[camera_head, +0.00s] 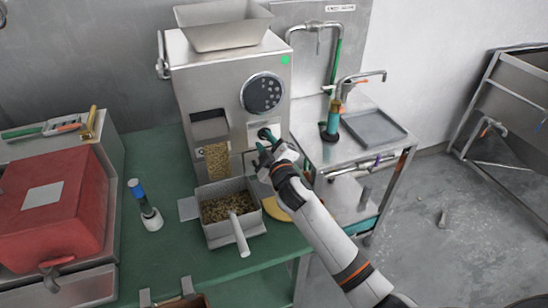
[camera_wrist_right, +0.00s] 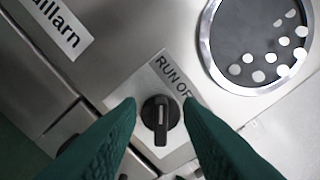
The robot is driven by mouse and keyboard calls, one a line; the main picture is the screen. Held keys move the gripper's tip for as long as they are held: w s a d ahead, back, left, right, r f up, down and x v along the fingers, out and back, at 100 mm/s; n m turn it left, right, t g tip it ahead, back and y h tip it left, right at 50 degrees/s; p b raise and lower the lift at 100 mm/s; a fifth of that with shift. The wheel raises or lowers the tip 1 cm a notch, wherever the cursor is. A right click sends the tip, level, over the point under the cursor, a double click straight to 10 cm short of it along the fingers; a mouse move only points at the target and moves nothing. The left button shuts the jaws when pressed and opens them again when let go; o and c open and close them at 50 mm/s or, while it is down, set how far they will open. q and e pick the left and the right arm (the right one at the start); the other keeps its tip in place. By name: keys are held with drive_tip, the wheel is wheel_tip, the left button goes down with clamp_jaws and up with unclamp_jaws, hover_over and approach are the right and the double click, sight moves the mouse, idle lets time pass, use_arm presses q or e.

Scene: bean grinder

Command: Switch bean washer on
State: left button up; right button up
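The bean washer is a steel machine (camera_head: 185,85) with a hopper on top, at the back centre of the head view. A green light (camera_head: 285,60) shows at the upper right of its front. Its black rotary switch (camera_wrist_right: 160,118) sits on a pale plate marked RUN and OFF in the right wrist view. I cannot tell which mark the switch points at. My right gripper (camera_head: 264,150) is at the machine's front; in the right wrist view its green fingers (camera_wrist_right: 158,112) are open on either side of the switch. Contact with it is unclear. My left gripper is not in view.
A steel tray of beans (camera_head: 222,188) stands below the chute, on the green table (camera_head: 165,250). A blue-topped bottle (camera_head: 140,200) and a red machine (camera_head: 55,205) are to the left. A sink bench with taps (camera_head: 330,150) stands right.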

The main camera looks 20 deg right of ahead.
drive_tip(key=s, duration=1)
drive_tip(key=shift+d+b, duration=0.15)
drive_tip(key=shift+b, duration=0.2)
drive_tip(key=s+d+f+m+g+h, duration=0.25)
drive_tip(key=s+f+m+g, duration=0.45)
drive_tip(key=s+f, duration=0.55)
drive_tip(key=s+f+m+g+y, duration=0.25)
drive_tip(key=s+g, duration=0.55)
drive_tip(key=s, duration=1)
wheel_tip(320, 180, down, 27)
drive_tip(key=s+n, duration=0.1)
drive_tip(key=s, duration=0.1)
drive_tip(key=s+d+f+g, duration=0.2)
drive_tip(key=s+f, duration=1.3)
drive_tip(key=s, duration=0.1)
drive_tip(key=shift+d+f+h, duration=0.15)
drive_tip(key=shift+h, duration=0.15)
